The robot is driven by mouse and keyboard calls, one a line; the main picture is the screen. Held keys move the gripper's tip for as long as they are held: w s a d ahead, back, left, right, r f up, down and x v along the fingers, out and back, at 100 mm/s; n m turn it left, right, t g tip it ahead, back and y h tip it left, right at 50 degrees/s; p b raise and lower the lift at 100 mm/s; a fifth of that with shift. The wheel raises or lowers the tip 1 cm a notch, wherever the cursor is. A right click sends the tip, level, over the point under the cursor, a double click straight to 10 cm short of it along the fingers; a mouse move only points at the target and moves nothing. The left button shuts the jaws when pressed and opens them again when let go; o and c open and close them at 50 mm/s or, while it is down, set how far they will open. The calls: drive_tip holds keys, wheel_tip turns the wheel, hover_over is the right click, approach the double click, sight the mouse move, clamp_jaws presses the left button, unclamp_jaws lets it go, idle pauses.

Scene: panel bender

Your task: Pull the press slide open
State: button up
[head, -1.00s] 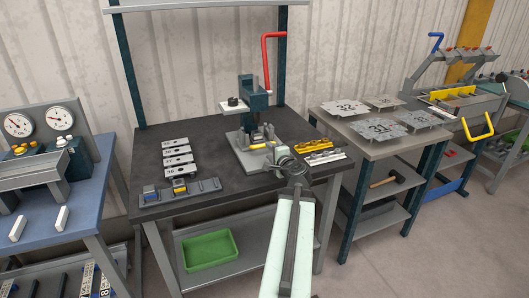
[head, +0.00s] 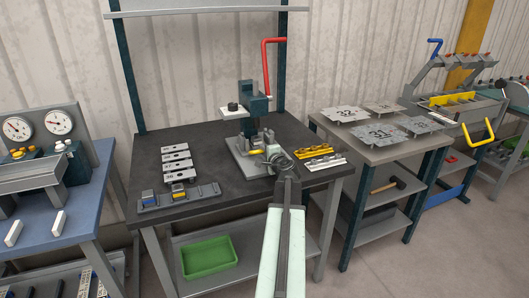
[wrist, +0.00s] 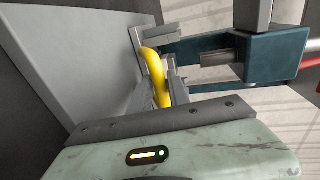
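The press (head: 257,102) stands on the dark bench, with a red lever (head: 266,65) rising at its right. Its yellow handle (wrist: 156,76) is a rounded bar in the wrist view. In the head view only a small bit of yellow shows low on the press, mostly behind my arm. My gripper (wrist: 159,75) is at the handle, with one grey finger on each side of it. I cannot tell whether the fingers press on it or only stand around it. In the head view my wrist hides the fingertips and much of the slide.
Number plates (head: 176,160) and a grey rack (head: 180,195) lie left of the press. Yellow and white strips (head: 322,160) lie close to its right. A green bin (head: 210,257) sits on the lower shelf. Another table (head: 365,152) with plates stands at the right.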

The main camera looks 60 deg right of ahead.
clamp_jaws()
idle(1.2)
